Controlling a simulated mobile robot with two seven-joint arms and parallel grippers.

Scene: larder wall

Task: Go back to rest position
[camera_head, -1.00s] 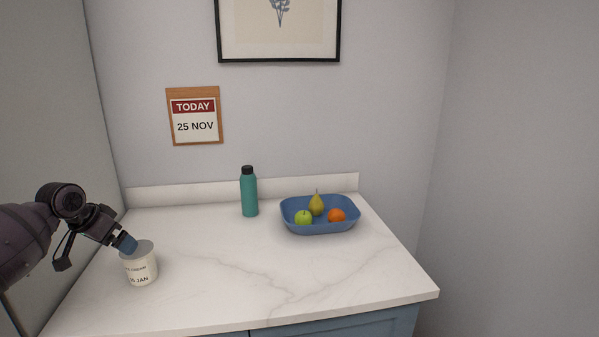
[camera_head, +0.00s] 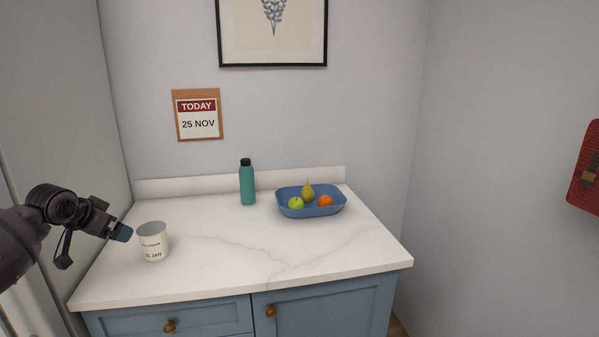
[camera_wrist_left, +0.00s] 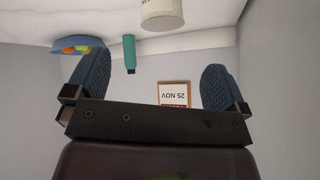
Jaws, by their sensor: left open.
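My left gripper (camera_head: 123,233) is at the left, over the counter's left edge. In the left wrist view its two blue padded fingers (camera_wrist_left: 155,82) are spread apart with nothing between them. A white cup-shaped tub (camera_head: 153,243) with a label ending in "JAN" stands upright on the counter, just right of the gripper and apart from it. The tub also shows at the top of the left wrist view (camera_wrist_left: 162,14). My right gripper is not in view.
The white counter (camera_head: 240,265) holds a teal bottle (camera_head: 247,186) and a blue tray (camera_head: 312,212) with an apple, a pear and an orange. Its front middle is clear. A calendar (camera_head: 198,115) reads 25 NOV. A red object (camera_head: 586,170) hangs at the far right.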

